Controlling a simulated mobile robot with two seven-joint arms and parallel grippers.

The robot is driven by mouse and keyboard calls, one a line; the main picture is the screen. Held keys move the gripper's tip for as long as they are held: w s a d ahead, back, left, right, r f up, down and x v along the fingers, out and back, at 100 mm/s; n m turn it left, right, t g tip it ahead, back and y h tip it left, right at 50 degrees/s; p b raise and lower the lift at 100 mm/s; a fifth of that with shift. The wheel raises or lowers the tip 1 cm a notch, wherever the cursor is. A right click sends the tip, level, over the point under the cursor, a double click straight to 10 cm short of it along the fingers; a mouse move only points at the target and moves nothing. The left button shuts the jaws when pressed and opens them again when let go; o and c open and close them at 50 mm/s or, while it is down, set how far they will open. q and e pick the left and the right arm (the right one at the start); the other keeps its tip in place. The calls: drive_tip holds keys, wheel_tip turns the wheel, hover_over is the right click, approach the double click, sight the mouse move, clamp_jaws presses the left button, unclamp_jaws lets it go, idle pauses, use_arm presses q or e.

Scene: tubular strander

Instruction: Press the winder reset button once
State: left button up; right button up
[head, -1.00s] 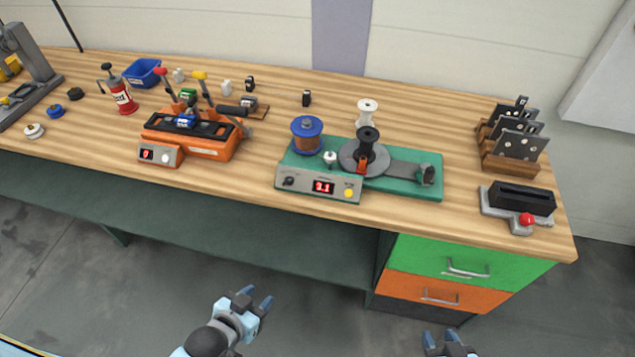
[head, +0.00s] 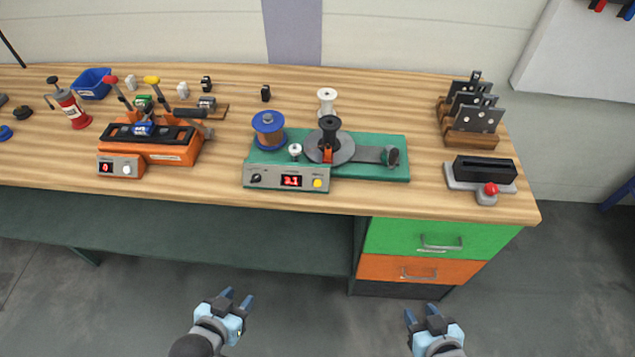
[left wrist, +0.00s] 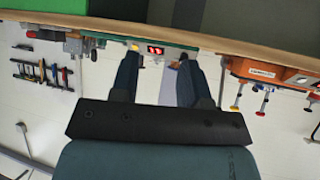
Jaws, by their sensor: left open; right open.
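The winder (head: 372,171) is a green base on the bench with a grey front panel. The panel carries a dark knob, a red lit display (head: 291,181) and a round yellow button (head: 318,184) at its right end. A blue-flanged copper spool (head: 268,130) and a black spool on a grey disc stand on the base. My left gripper (head: 236,299) is open and empty, in front of the bench and apart from it. My right gripper (head: 422,315) is open and empty, further right. In the left wrist view, the display (left wrist: 155,50) shows upside down beyond the open fingers.
An orange machine (head: 160,149) with levers and its own display stands left of the winder. A black slotted block (head: 485,168) with a red knob is at the right. Green and orange drawers (head: 425,238) are under the bench's right end. Floor in front is clear.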

use_arm(q)
clamp_jaws()
idle(1.5)
